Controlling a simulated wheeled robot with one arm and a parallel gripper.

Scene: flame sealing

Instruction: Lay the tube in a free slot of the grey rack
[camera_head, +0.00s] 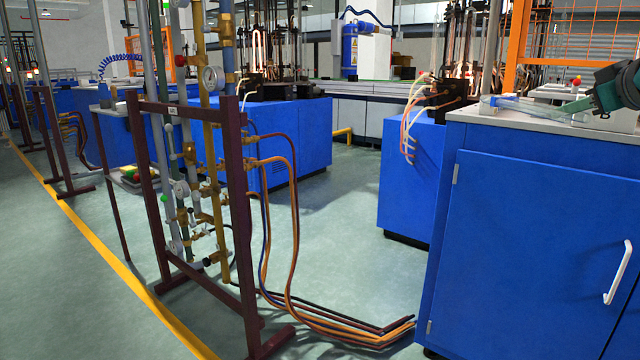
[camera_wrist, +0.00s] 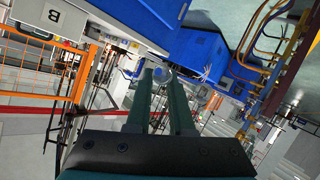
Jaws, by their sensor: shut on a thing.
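My gripper (camera_head: 566,107) is at the right of the head view, low over the light top of a blue cabinet. Its dark green fingers point left and down. A clear, bluish glass tube (camera_head: 520,105) lies nearly level across the fingertips, just above or on the worktop; I cannot tell whether it touches. In the wrist view my gripper (camera_wrist: 160,75) shows its two fingers close together, and the tube is hard to make out there. I cannot pick out the grey rack or its slots in either view.
The blue cabinet (camera_head: 540,230) with a white handle fills the lower right. A dark red pipe frame (camera_head: 245,230) with hoses stands at the left. More blue benches (camera_head: 285,145) with burner equipment stand behind. Open green floor (camera_head: 345,240) lies between them.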

